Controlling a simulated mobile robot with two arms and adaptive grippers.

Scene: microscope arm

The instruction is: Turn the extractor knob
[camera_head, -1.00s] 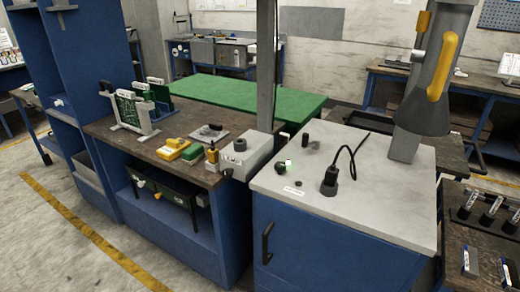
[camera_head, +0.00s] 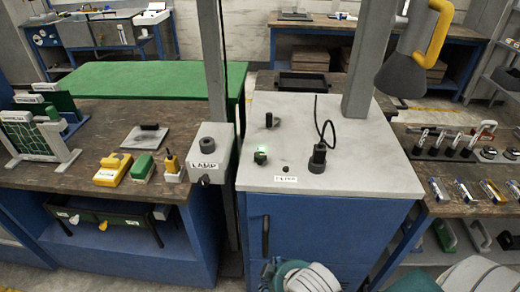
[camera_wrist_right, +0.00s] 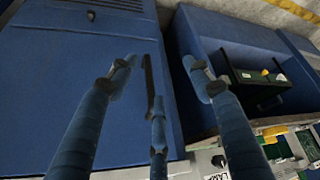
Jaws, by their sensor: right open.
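A white-topped blue cabinet (camera_head: 330,205) stands in the middle of the head view. On its top are a dark knob (camera_head: 270,120) near the left edge, a small dark control with a green light (camera_head: 261,157), and a small dark button (camera_head: 285,168) above a label (camera_head: 286,179) too small to read. I cannot tell for sure which is the extractor knob. My right gripper (camera_wrist_right: 160,82) has its fingers spread, empty, in front of the blue cabinet front in the right wrist view. Part of my right arm shows at the bottom of the head view. My left gripper is out of view.
A black plug with a looped cable (camera_head: 317,157) stands on the cabinet top. The extractor hood with a yellow handle (camera_head: 441,35) hangs at upper right. A grey lamp box (camera_head: 211,153) is left of the cabinet. A dark door handle (camera_head: 265,238) is on its front.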

